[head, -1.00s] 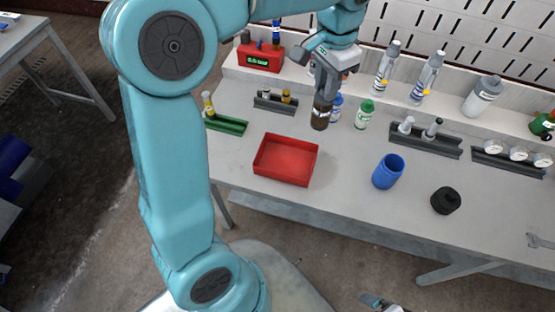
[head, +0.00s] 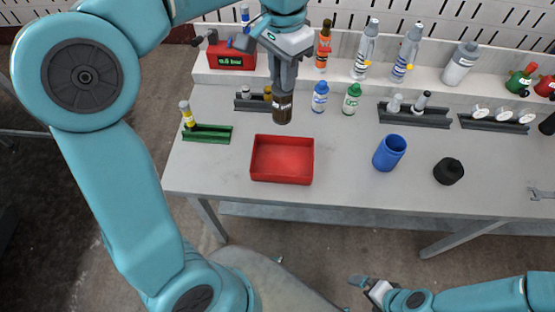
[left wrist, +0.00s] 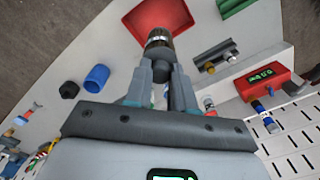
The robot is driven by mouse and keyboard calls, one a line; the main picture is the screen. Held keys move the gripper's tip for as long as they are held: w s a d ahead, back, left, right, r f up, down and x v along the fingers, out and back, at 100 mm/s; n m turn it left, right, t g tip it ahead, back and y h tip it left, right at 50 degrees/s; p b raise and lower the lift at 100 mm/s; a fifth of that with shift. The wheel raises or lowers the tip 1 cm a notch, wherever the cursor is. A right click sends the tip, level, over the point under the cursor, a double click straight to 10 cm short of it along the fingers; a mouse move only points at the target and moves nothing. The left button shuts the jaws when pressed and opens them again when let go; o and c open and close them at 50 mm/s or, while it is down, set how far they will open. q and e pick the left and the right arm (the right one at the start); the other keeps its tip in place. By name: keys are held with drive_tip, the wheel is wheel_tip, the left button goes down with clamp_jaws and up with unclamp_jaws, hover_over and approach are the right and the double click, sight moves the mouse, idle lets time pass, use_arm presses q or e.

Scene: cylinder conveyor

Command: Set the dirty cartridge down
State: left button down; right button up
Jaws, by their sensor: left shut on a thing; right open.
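The dirty cartridge (head: 283,109) is a dark brown cylinder with a pale band. My left gripper (head: 284,88) is shut on its upper part and holds it roughly upright, just behind the red tray (head: 254,160) in the head view. In the left wrist view the cartridge (left wrist: 159,40) is between the fingertips, overlapping the edge of the red tray (left wrist: 150,15). The tray looks empty. The gap between the cartridge's lower end and the table is hard to judge. My right gripper (head: 368,288) is open and empty, low in front of the table.
A green rack (head: 210,134) and a dark rack (head: 250,102) stand left of the cartridge. Blue-labelled (head: 319,98) and green-labelled (head: 352,99) bottles stand to its right. A blue cup (head: 388,154) and a black cap (head: 449,171) are farther right. The table between tray and cup is clear.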

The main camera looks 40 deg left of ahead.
use_arm(q)
wheel_tip(320, 180, down, 20)
drive_tip(key=b, duration=0.2)
drive_tip(key=shift+d, duration=0.2)
drive_tip(key=shift+w+f, duration=0.1)
drive_tip(key=shift+f, duration=0.2)
drive_tip(key=c, duration=1)
unclamp_jaws()
drive_tip(key=shift+w, duration=0.1)
drive_tip(key=shift+o, duration=0.2)
drive_tip(key=shift+r, duration=0.1)
